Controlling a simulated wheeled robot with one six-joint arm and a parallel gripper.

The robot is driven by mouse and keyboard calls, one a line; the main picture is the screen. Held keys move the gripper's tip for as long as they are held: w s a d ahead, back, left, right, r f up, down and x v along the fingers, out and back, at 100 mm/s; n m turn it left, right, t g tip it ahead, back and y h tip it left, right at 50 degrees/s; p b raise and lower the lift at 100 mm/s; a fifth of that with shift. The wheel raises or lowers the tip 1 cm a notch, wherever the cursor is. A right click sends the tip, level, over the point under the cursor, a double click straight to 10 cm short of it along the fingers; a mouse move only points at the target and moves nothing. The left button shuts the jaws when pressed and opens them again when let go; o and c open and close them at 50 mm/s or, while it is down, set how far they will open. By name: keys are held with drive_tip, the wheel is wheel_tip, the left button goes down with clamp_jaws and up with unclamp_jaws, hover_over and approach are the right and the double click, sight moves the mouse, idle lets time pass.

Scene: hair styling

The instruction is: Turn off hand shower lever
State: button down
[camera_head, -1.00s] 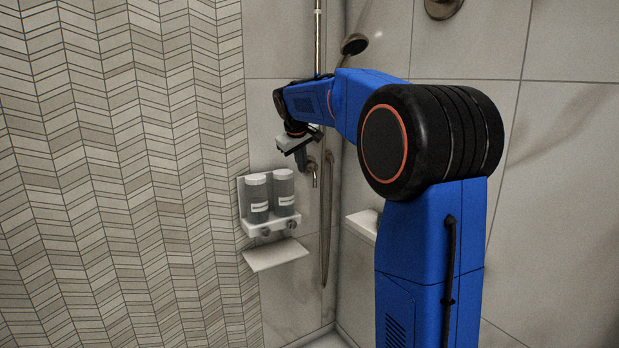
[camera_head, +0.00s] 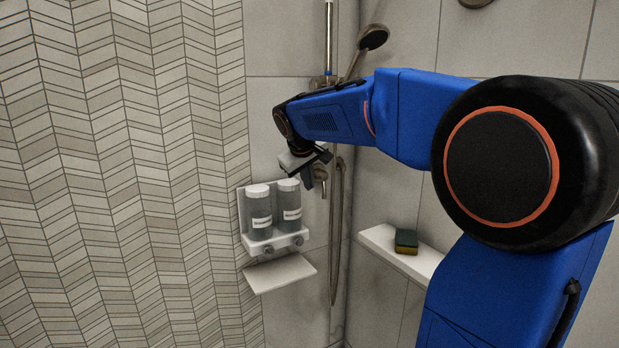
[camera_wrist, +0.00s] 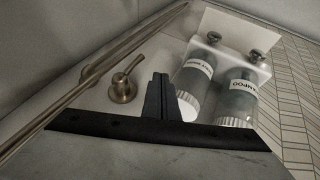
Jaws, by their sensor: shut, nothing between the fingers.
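The metal shower lever (camera_head: 321,178) is on the tiled wall, just right of my gripper in the head view and partly hidden behind it. In the wrist view the lever (camera_wrist: 123,88) shows as a round base with a thin handle angled toward the upper right. My gripper (camera_head: 309,178) is shut and empty, beside the lever. In the wrist view the shut fingers of my gripper (camera_wrist: 160,80) are right of the lever, with a visible gap in the picture. The hand shower head (camera_head: 373,38) hangs above, and its hose (camera_head: 335,240) runs down the wall.
A white wall holder (camera_head: 262,241) with two labelled bottles, one of them a bottle (camera_head: 258,212) on the left, is close below my gripper. A small white shelf (camera_head: 280,272) is under it. A corner ledge (camera_head: 380,238) carries a green and yellow sponge (camera_head: 406,241).

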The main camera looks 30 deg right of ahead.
drive_tip(key=w+d+f, duration=0.3)
drive_tip(key=d+f, duration=0.2)
drive_tip(key=d, duration=0.1)
drive_tip(key=shift+w+f, duration=0.15)
drive_tip(key=shift+w, duration=0.2)
drive_tip(key=shift+d, duration=0.15)
drive_tip(key=shift+d+f, duration=0.15)
drive_tip(key=shift+d, duration=0.25)
